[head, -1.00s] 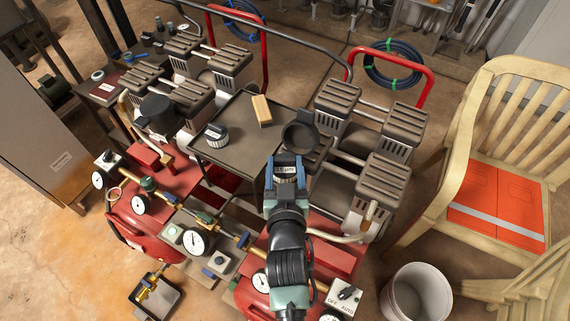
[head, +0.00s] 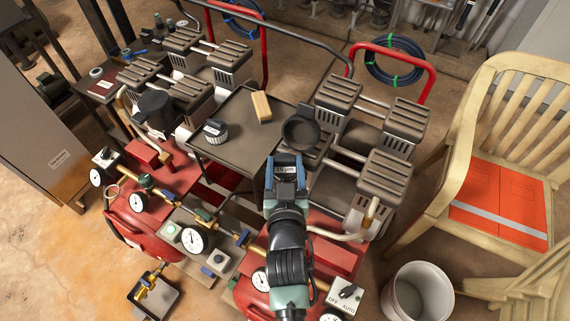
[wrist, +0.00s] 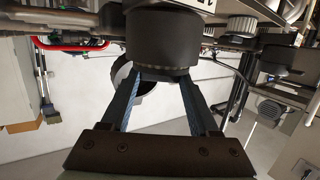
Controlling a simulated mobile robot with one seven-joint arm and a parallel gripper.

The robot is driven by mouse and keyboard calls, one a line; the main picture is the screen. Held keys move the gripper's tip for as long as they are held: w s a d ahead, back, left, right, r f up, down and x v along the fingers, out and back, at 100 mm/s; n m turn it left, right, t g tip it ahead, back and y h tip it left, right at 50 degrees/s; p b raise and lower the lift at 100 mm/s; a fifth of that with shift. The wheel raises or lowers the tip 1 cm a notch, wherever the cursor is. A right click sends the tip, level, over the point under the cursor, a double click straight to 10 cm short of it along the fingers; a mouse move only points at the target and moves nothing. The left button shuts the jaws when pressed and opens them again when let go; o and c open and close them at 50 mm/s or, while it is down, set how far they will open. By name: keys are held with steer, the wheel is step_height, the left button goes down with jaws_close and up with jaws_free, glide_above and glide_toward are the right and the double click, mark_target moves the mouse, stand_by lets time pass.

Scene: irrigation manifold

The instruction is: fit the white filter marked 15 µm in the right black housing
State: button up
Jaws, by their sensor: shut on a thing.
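My gripper (head: 285,160) has blue-lined fingers shut on a filter (head: 285,171), whose pale label appears to read 15 µm. The right black housing (head: 300,134) is an open round cup just beyond and slightly right of my gripper. The filter is apart from it in the head view, though its height over the cup is hard to tell. The left black housing (head: 157,107) stands at the left machine.
A dark tray (head: 240,152) between the two machines holds another white filter with a dark cap (head: 215,132) and a tan block (head: 261,106). Finned cylinder heads (head: 388,175) stand close right of my gripper. A wooden chair (head: 440,200) and white bucket (head: 417,293) are further right.

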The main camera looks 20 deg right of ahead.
steer(key=shift+f+b, duration=0.45)
steer(key=shift+f, duration=0.1)
stand_by(0.4)
steer(key=o, duration=1.4)
steer(key=shift+o, duration=0.5)
steer(key=shift+r+p, duration=3.05)
steer(key=shift+r, duration=0.45)
